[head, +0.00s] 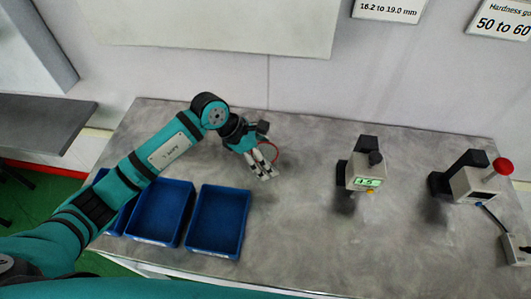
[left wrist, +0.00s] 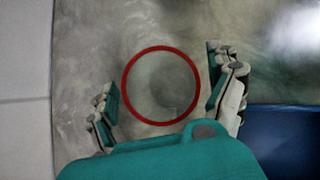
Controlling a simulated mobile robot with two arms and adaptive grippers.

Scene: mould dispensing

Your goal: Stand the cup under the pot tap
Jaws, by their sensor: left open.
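A round thing with a red rim (left wrist: 161,48), which I take for the cup, shows between my left gripper's fingers in the left wrist view, seen from above. The inside of the ring looks greyish and see-through. In the head view only a red arc (head: 277,152) of it shows, partly hidden behind my left gripper (head: 265,172). The left gripper, also in the left wrist view (left wrist: 160,78), is open, with one finger on each side of the ring and visible gaps to it. I see no pot or tap. My right gripper is out of view.
Blue trays (head: 246,225) stand at the table's front left; one blue edge (left wrist: 285,140) shows in the left wrist view. A gauge with a green display (head: 368,182) and a device with a red knob (head: 502,166) stand to the right. The grey table (head: 310,220) between is clear.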

